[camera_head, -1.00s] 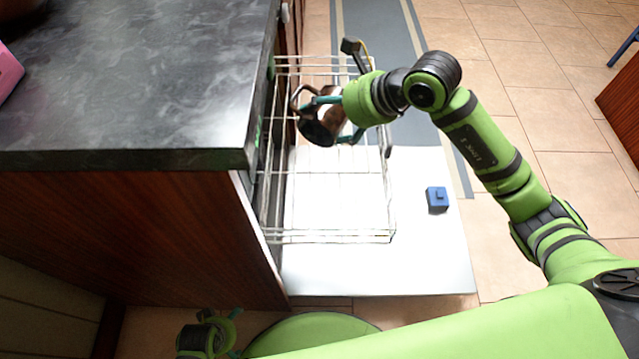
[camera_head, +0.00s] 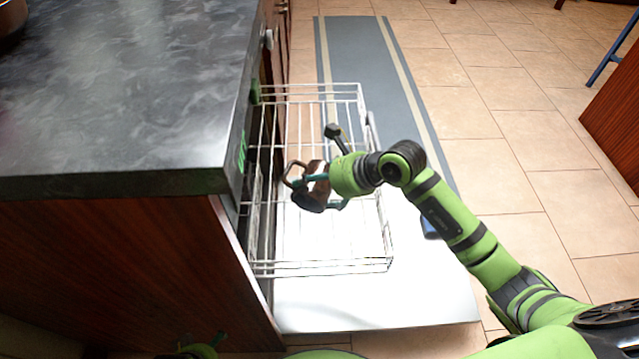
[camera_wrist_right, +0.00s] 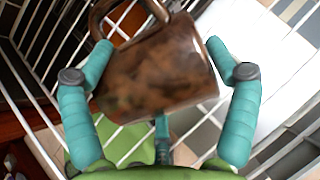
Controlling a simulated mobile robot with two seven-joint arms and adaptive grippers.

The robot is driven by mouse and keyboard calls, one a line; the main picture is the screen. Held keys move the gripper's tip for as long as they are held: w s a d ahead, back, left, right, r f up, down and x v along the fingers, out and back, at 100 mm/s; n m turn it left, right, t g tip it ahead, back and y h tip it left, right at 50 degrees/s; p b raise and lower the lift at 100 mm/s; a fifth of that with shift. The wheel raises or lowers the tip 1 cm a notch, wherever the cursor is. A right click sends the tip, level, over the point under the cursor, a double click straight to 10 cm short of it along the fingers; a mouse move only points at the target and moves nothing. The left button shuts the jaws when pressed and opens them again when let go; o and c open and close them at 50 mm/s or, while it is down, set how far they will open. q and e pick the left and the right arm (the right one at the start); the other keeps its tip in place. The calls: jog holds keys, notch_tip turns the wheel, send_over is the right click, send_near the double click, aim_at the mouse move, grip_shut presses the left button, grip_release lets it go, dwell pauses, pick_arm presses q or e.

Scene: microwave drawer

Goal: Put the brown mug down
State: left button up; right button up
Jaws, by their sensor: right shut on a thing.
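The brown mug (camera_head: 309,194) is held by my right gripper (camera_head: 325,188) over the white wire dishwasher rack (camera_head: 320,267). In the right wrist view the mug (camera_wrist_right: 160,72) sits between the two teal fingers of my right gripper (camera_wrist_right: 165,75), tilted, with its handle toward the upper left. Rack wires show behind and below it. I cannot tell whether the mug touches the rack. My left gripper (camera_head: 200,348) shows only in part at the bottom edge of the head view; its fingers are too cut off to judge.
The open dishwasher door (camera_head: 380,312) lies flat under the rack. A dark stone counter (camera_head: 120,95) stands at the left. A blue block (camera_head: 430,228) on the door is partly hidden by my right arm. A grey striped mat (camera_head: 360,55) lies on the tiled floor behind.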

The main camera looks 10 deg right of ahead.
pick_arm(q)
jog(key=shift+r, duration=0.1)
pick_arm(e)
jog(key=o, duration=1.3)
pick_arm(q)
jog(key=shift+r, duration=0.15)
pick_arm(e)
jog(key=shift+r, duration=0.15)
pick_arm(q)
jog(key=f, duration=0.2)
jog(key=s+f+p, duration=0.1)
jog(key=f, duration=0.1)
jog(key=shift+s+a+f+p, duration=0.1)
jog(key=shift+s+f+p, duration=0.1)
jog(key=shift+p, duration=0.1)
pick_arm(e)
jog(key=v, duration=1.2)
